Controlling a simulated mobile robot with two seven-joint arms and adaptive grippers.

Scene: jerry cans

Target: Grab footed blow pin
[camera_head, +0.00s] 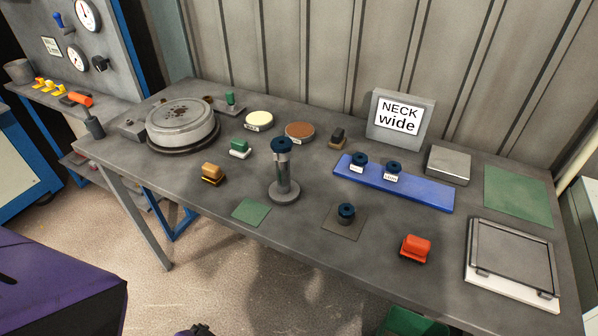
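The footed blow pin (285,176) stands upright near the middle of the table, towards the front. It has a wide round grey foot, a metal stem and a dark blue ringed top. Nothing touches it. A small dark piece (195,331) shows at the bottom edge, left of centre. It may be the tip of my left gripper, but too little shows to tell whether it is open or shut. It is well below and apart from the pin. My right gripper is not in view.
The grey table (300,230) has clear room around the pin. A green square (251,211) lies front left of it, and a dark blue ring piece (346,212) sits to its right. A blue rack (430,195) and "NECK wide" sign (400,117) stand behind right.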

